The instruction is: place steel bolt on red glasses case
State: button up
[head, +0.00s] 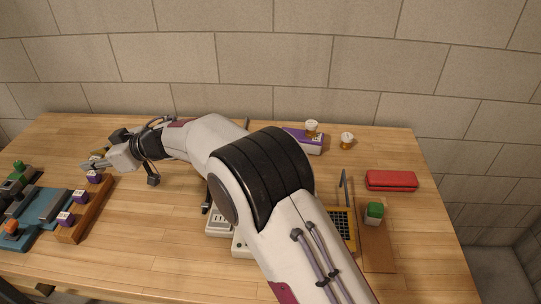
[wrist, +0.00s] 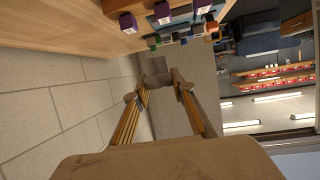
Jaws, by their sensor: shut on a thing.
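The red glasses case (head: 391,181) lies closed on the right of the table in the head view. My gripper (head: 91,162) is at the far left of the table in the head view, far from the case, above the area near a wooden rack. In the wrist view my gripper (wrist: 160,82) has its two fingers shut on a grey-brown piece, which I take to be the steel bolt (wrist: 154,66). Its blocky end shows beyond the fingertips. The bolt cannot be made out in the head view, and the case is not in the wrist view.
A wooden rack (head: 86,212) with purple-labelled items stands near my gripper, beside a blue tray (head: 42,208). A purple box (head: 305,140), two white-capped jars (head: 347,140) and a green-topped item on a brown board (head: 378,252) stand elsewhere. My arm hides the table's middle.

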notch_tip(320, 180, up, 4)
jog(key=shift+r, duration=0.25)
jog(key=w+d+m+t+h, duration=0.1)
jog(key=w+d+m+t, duration=0.1)
jog(key=w+d, duration=0.8)
jog(key=w+d+m+t+h, duration=0.15)
jog(key=w+d, duration=0.25)
jog(key=d, duration=1.2)
jog(key=w+d+m+t, duration=0.3)
jog(key=w+d, duration=0.4)
jog(key=d, duration=0.6)
jog(key=s+d+m+t+h, duration=0.2)
jog(key=d+m+h, duration=0.1)
jog(key=d, duration=1.7)
jog(key=s+d+m+t+h, duration=0.3)
jog(key=d, duration=1.8)
jog(key=shift+g, duration=0.25)
jog(key=shift+f, duration=2.8)
jog(key=shift+f, duration=3.1)
